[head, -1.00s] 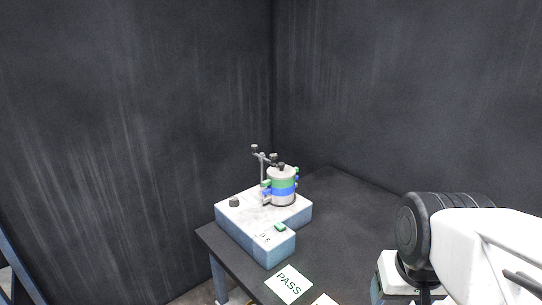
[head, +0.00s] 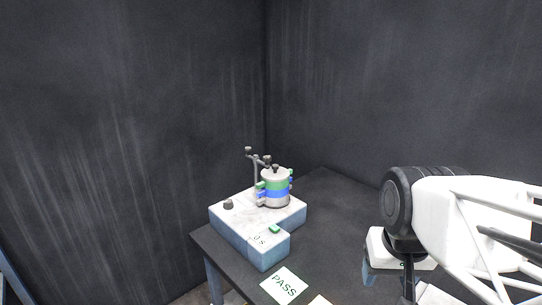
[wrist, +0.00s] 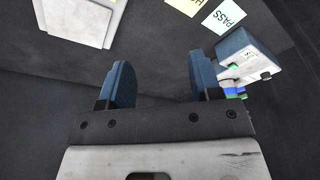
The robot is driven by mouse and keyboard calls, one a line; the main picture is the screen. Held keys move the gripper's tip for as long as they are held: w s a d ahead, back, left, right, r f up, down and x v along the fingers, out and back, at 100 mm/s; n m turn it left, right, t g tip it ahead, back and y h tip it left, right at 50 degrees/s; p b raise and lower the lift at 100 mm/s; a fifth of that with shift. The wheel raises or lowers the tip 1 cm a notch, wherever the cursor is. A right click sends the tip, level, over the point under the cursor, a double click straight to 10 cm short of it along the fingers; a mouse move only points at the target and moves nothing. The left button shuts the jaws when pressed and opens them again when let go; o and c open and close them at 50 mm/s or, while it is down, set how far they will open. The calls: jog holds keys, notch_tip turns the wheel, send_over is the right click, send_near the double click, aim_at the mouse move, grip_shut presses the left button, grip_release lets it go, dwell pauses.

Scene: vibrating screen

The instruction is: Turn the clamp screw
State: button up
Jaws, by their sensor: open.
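The vibrating screen (head: 232,222) stands on the dark table, with a pale top and blue sides. A sieve stack (head: 276,188) with green and blue bands sits on it beside an upright post. Dark clamp knobs (head: 267,160) show at the top of the post and above the stack; which one is the clamp screw is too small to tell. In the wrist view my gripper (wrist: 160,83) is open and empty, its two blue fingers apart. The screen (wrist: 248,55) is right of the fingers, apart from them, with its stack partly hidden by the right finger.
A PASS card (head: 284,286) lies on the table in front of the screen, beside a cream card (wrist: 184,5). Another pale box (wrist: 80,20) stands at the upper left of the wrist view. Dark walls (head: 130,120) meet behind the table. Bare tabletop lies right of the screen.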

jog(key=w+a+r+m, duration=0.1)
jog(key=w+a+r, duration=0.2)
jog(key=w, duration=0.6)
jog(key=w+a+r+m+g, duration=0.1)
jog(key=w+a+r+m, duration=0.15)
jog(key=w, duration=0.65)
jog(key=w+a+r+m, duration=0.1)
jog(key=w+a+r, duration=0.15)
jog(key=w, duration=0.65)
jog(key=m+g, duration=0.2)
jog(key=m, duration=0.2)
send_over(267, 156)
jog(key=f, duration=0.3)
jog(key=shift+s+d+f, duration=0.2)
jog(key=shift+s+f, duration=0.15)
jog(key=shift+w+a, duration=0.2)
jog(key=shift+w, duration=0.05)
jog(key=shift+f, duration=0.2)
jog(key=shift+f, duration=3.75)
